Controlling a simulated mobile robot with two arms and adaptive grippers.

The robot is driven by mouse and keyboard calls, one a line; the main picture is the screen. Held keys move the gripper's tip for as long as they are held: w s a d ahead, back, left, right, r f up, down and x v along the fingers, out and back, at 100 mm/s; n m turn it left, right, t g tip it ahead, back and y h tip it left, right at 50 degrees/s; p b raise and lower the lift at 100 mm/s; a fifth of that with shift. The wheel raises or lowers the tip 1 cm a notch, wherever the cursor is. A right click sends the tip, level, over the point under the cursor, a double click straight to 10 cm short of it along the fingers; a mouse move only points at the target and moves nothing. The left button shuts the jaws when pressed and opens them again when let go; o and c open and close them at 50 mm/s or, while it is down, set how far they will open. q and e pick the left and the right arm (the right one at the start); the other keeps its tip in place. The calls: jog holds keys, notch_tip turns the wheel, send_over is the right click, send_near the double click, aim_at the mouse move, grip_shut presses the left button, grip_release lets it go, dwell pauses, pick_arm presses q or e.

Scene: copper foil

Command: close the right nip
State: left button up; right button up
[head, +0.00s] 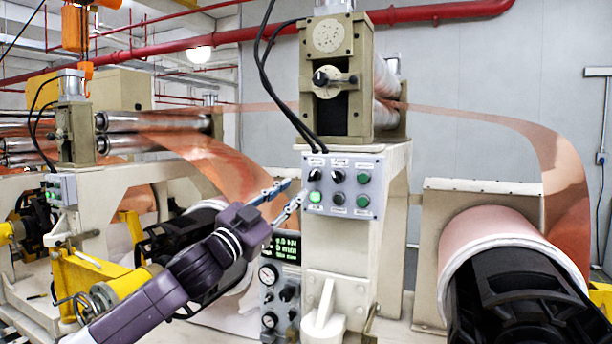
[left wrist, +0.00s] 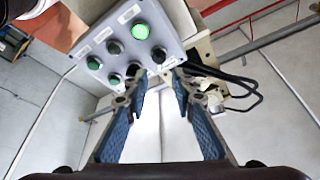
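The right nip is a pair of metal rollers (head: 385,80) on the tall beige stand at centre, with copper foil (head: 480,115) running off to the right. I cannot tell whether the rollers touch. Below is a grey control panel (head: 328,209) with black selector knobs along its top left, green buttons at right and a lit green button (head: 315,196) at lower left. My left gripper (head: 284,201) is open and empty at the panel's left edge. In the left wrist view its blue fingertips (left wrist: 158,84) are apart, close to the black top-left selector (left wrist: 158,54). My right gripper is out of view.
A second roller stand (head: 75,130) with its own small panel is at left. A large foil roll (head: 490,240) is at right. A white fitting (head: 323,315) juts from the stand's base. Black cables hang above the panel.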

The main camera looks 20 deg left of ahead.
aim_at(310, 177)
pick_arm(q)
jog(key=p+x, duration=0.3)
jog(key=x, duration=0.3)
jog(key=shift+w, duration=0.5)
grip_shut()
